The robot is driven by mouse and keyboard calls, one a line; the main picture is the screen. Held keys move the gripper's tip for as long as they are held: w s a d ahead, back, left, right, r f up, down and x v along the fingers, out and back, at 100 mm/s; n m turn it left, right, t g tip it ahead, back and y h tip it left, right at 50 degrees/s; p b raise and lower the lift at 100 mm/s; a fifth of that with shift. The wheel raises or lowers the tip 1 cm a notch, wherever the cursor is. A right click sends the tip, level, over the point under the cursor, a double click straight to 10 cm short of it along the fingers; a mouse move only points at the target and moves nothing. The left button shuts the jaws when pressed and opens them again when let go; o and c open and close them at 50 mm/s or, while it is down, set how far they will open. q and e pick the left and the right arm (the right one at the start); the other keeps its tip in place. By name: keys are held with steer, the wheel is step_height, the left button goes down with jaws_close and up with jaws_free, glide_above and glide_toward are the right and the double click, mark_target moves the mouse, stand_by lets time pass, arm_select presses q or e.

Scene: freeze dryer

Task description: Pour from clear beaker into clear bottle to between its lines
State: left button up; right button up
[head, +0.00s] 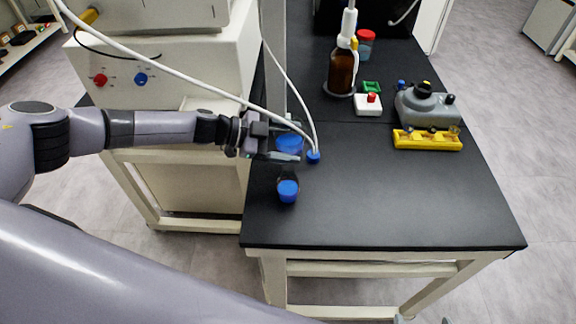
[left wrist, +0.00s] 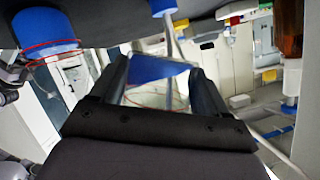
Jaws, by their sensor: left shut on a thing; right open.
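My left gripper (head: 278,142) is shut on the clear beaker (left wrist: 157,98), which holds blue liquid (head: 289,143). The beaker is between the fingers in the left wrist view, and its liquid surface looks slanted there. The clear bottle (head: 288,188) stands on the black table just nearer to me than the beaker, with blue liquid in it. In the upside-down left wrist view the bottle (left wrist: 48,35) shows red lines close to the liquid surface; the exact level is unclear. No stream shows. Only the tips of my right gripper (head: 422,319) show at the bottom edge, apart and empty.
A blue-tipped white tube (head: 313,157) is right of the beaker. A brown bottle (head: 341,72), a red-buttoned white box (head: 368,105), a grey device (head: 426,107) and a yellow rack (head: 428,140) stand farther back. The table's front right is clear.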

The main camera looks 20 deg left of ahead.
mark_target(289, 138)
arm_select(q)
steer(key=shift+w+f+n+g, duration=0.45)
steer(key=shift+n+g, duration=0.05)
steer(key=shift+n, duration=0.1)
steer(key=shift+w+a+f+n+b, duration=0.1)
steer(key=shift+w+f+n+b, duration=0.1)
steer(key=shift+f+n+b, duration=0.35)
steer(key=shift+w+n+g+b, duration=0.15)
steer(key=shift+n+g+b, duration=0.1)
steer(key=shift+g+b, duration=0.3)
steer(key=shift+a, duration=0.1)
steer(key=shift+r, duration=0.1)
